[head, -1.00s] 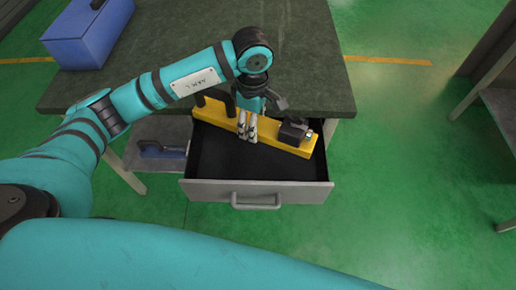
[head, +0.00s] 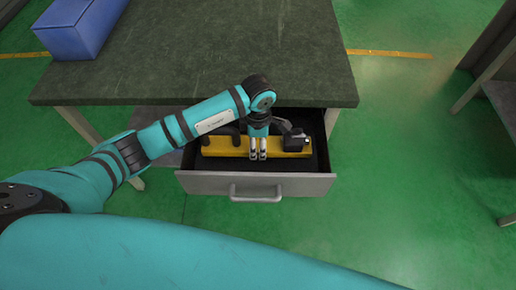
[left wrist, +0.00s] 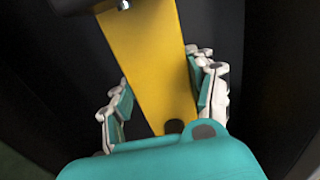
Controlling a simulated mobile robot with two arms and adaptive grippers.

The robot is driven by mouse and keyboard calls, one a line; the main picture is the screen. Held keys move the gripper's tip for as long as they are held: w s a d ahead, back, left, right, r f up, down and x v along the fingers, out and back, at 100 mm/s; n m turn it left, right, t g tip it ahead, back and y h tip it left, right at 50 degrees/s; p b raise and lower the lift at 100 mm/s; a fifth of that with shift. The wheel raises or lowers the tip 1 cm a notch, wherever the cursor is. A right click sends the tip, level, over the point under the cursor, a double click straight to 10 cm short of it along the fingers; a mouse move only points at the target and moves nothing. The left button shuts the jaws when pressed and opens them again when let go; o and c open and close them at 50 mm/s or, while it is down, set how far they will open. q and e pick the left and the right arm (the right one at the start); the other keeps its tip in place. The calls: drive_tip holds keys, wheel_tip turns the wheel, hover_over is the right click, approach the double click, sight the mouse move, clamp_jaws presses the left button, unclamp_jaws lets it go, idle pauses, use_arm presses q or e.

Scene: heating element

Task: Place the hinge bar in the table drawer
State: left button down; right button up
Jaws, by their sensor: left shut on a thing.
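The hinge bar is a long yellow bar (head: 218,147) with black fittings on top. It lies level within the open table drawer (head: 205,184), roughly parallel to the drawer front. I cannot tell whether it touches the drawer floor. My left gripper (head: 258,155) points down at the middle of the bar and is shut on it. In the left wrist view the fingers of my left gripper (left wrist: 164,96) are on both sides of the yellow bar (left wrist: 152,60), with the dark drawer inside around it. My right gripper is not in view.
The dark table top (head: 220,50) lies above and behind the drawer. A blue box (head: 80,28) stands on its far left. The drawer handle (head: 256,193) sticks out in front. The green floor is clear to the right, and another table (head: 497,95) stands at the right edge.

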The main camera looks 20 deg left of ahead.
sight(258, 150)
use_arm(q)
drive_tip(key=shift+w+f, duration=0.1)
drive_tip(key=shift+f, duration=1.65)
drive_tip(key=shift+f, duration=0.15)
drive_tip(key=shift+c, duration=2.1)
unclamp_jaws()
drive_tip(key=shift+r, duration=0.25)
wheel_tip(258, 150, up, 12)
drive_tip(key=shift+f, duration=0.1)
